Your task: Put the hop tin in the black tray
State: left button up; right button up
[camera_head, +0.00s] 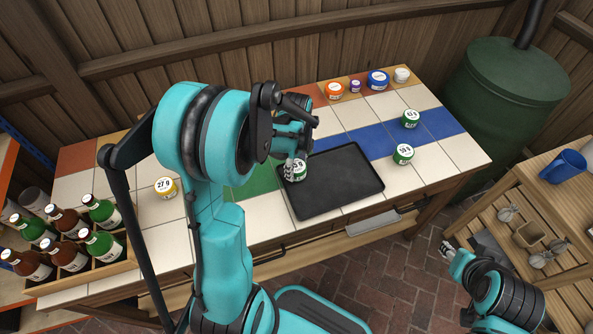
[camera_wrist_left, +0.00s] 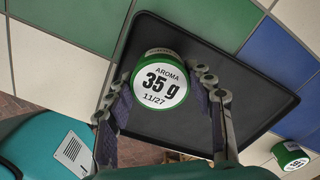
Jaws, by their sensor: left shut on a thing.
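The hop tin I hold is a green tin (camera_head: 299,173) with a white lid label; in the left wrist view the tin (camera_wrist_left: 160,82) reads "AROMA 35 g 11/27". My left gripper (camera_head: 291,168) is shut on it, with one finger on each side in the left wrist view (camera_wrist_left: 162,92). The tin is over the left part of the black tray (camera_head: 345,190), inside its rim; I cannot tell whether it touches the tray floor. The tray (camera_wrist_left: 262,88) is otherwise bare. My right gripper (camera_head: 451,254) is at the lower right, away from the table; its jaws are too small to judge.
Two more green tins (camera_head: 403,154) (camera_head: 411,118) stand right of the tray. Several small tins, including a blue one (camera_head: 378,80), line the back edge. A bottle crate (camera_head: 110,268) fills the left end.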

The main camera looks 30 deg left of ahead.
pick_arm(q)
jog(key=shift+f, duration=0.55)
pick_arm(e)
jog(key=shift+f, duration=0.3)
pick_arm(q)
jog(key=shift+f, duration=0.15)
jog(key=o, duration=1.2)
jog(key=shift+c, duration=0.2)
pick_arm(e)
jog(key=shift+f, duration=0.15)
